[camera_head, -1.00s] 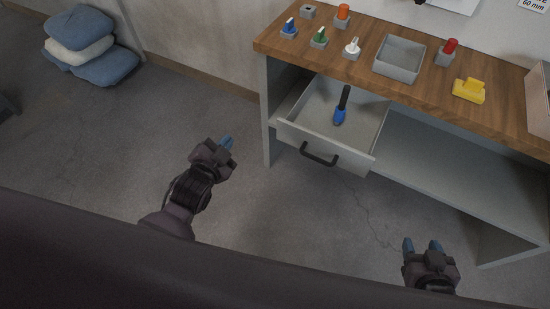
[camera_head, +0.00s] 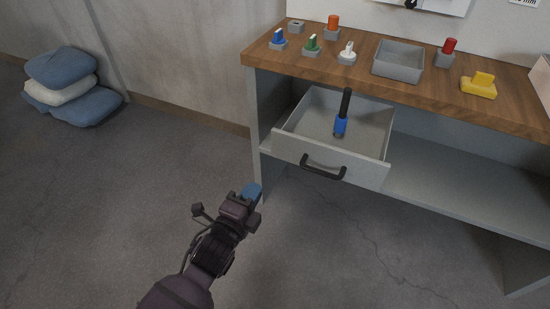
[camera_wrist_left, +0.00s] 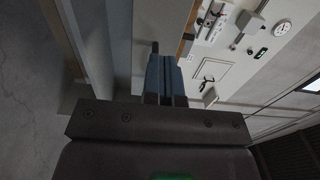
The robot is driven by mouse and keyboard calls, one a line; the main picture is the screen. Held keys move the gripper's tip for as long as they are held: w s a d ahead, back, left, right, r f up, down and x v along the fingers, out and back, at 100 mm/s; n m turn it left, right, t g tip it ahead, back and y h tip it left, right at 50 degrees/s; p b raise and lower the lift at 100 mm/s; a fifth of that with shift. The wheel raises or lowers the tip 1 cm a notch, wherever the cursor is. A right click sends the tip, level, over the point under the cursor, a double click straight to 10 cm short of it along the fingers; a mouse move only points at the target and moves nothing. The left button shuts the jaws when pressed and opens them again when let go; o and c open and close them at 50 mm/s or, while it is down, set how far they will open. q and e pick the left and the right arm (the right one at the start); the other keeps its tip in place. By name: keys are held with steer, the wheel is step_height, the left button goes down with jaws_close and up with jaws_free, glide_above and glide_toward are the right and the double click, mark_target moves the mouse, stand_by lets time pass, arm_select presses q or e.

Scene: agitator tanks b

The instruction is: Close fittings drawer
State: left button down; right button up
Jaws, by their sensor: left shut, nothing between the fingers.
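The fittings drawer (camera_head: 365,170) is a grey drawer under the wooden worktop, pulled out towards me. A dark curved handle (camera_head: 323,168) is on its front. A blue and black tool (camera_head: 341,124) is inside it. My left gripper (camera_head: 251,191) has blue fingertips and is shut and empty. In the head view it is left of the drawer front and nearer to me, apart from the handle. Its shut blue fingers (camera_wrist_left: 165,76) also show in the left wrist view, with nothing between them. My right gripper is not in the head view now.
The wooden worktop (camera_head: 430,92) holds a grey open bin (camera_head: 398,61), a yellow block (camera_head: 479,86) and several small coloured fittings in grey holders. A shelf (camera_head: 450,195) is right of the drawer. Cushions (camera_head: 72,88) are stacked at the far left. The floor before the drawer is clear.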

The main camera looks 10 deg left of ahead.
arm_select(q)
steer(key=b, duration=0.3)
glide_toward(281, 148)
steer(key=x, duration=0.5)
steer(key=shift+w+f, duration=0.15)
steer(key=shift+f, duration=0.15)
steer(key=shift+w+d, duration=0.15)
steer(key=shift+w, duration=0.25)
steer(key=shift+w+d+r, duration=0.15)
steer(key=shift+w+d, duration=0.05)
steer(key=shift+w, duration=0.45)
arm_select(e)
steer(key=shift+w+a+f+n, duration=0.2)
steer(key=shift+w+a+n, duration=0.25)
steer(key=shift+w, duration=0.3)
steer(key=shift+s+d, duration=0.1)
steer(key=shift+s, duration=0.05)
arm_select(q)
steer(key=shift+w, duration=0.1)
